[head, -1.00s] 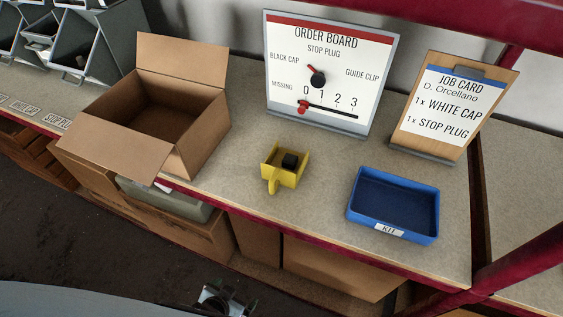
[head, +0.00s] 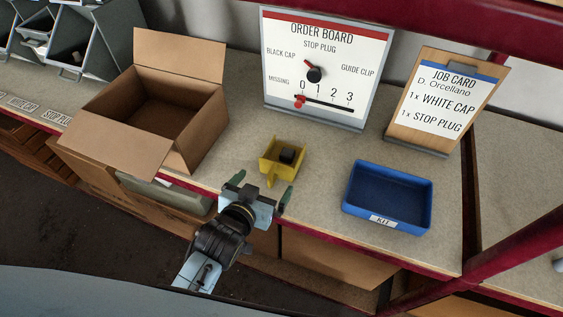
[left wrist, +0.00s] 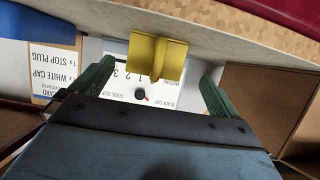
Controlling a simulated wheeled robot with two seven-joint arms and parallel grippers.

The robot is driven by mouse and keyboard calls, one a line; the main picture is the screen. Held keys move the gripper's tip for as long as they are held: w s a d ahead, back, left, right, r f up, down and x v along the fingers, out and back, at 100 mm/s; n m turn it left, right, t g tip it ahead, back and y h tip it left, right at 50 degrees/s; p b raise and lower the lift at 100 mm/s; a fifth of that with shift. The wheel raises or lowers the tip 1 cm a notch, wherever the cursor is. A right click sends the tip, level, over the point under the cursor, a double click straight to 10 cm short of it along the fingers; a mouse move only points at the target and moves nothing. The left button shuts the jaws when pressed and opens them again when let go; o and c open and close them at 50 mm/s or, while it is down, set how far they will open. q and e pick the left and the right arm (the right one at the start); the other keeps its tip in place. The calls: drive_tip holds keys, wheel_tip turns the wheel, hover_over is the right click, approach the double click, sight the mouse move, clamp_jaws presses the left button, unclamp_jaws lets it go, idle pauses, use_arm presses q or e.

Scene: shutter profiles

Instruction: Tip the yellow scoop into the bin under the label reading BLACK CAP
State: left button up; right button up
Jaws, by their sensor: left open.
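The yellow scoop (head: 280,169) sits on the bench with a small dark block (head: 287,155) in it and its handle towards the front edge. My left gripper (head: 256,196) is open and empty, just in front of the handle, its fingers spread to either side. In the left wrist view the scoop (left wrist: 160,56) shows ahead between the two green fingers, with its handle pointing at me. Grey bins (head: 108,42) stand at the far left. A front-edge label (head: 57,116) there reads STOP PLUG; no bin label reading BLACK CAP is legible. My right gripper is out of view.
An open cardboard box (head: 196,134) stands between the bins and the scoop. A blue KIT tray (head: 385,211) lies to the right. The order board (head: 325,98), its pointer towards BLACK CAP, and the job card (head: 437,100) stand behind. A red post edges the right.

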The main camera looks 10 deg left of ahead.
sight(275, 179)
use_arm(q)
drive_tip(key=shift+x, duration=1.2)
drive_tip(key=x, duration=0.2)
drive_tip(key=f+b+x, duration=0.1)
drive_tip(key=x, duration=0.1)
drive_tip(key=shift+w+d+f+b, duration=0.15)
drive_tip(key=shift+d+b, duration=0.1)
drive_tip(key=shift+b, duration=0.05)
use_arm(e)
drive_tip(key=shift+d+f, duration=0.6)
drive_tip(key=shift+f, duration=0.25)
use_arm(q)
drive_tip(key=c, duration=0.9)
wheel_tip(275, 179, up, 10)
drive_tip(key=p, duration=0.2)
drive_tip(key=shift+p, duration=0.4)
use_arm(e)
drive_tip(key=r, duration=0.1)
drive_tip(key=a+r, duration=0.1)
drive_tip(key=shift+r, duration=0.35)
use_arm(q)
drive_tip(key=shift+a, duration=0.1)
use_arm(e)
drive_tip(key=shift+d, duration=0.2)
